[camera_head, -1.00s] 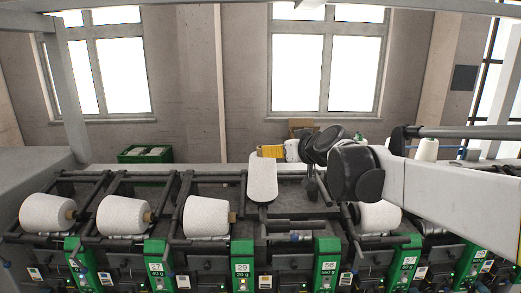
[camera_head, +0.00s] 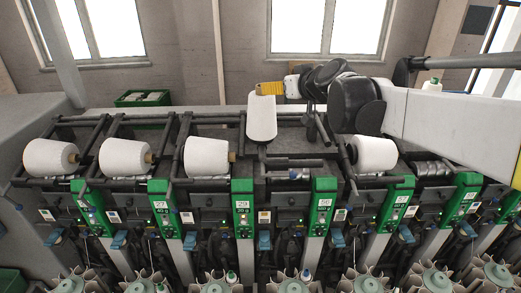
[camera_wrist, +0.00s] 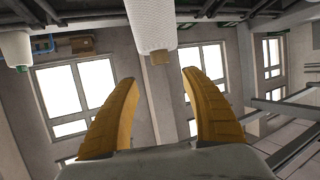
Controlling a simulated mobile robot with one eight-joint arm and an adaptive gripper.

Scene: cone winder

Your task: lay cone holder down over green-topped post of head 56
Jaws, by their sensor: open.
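The cone holder of head 56 stands raised, with a white cone (camera_head: 262,120) upright on it; its arm is mostly hidden behind the cone. The green-topped post (camera_head: 323,208) of head 56 is below and to the right of it. My gripper (camera_head: 268,88) is open, its yellow fingers at the upper end of the cone. In the wrist view my gripper (camera_wrist: 158,88) has its fingers spread with nothing between them; the white cone (camera_wrist: 152,22) with its brown tube end is just beyond the tips. I cannot tell whether they touch.
White cones (camera_head: 207,157) lie on the heads to the left, and another cone (camera_head: 377,153) lies to the right. A green crate (camera_head: 143,98) is behind the machine. Bobbin magazines (camera_head: 290,282) line the front bottom. The bar area below the raised cone is open.

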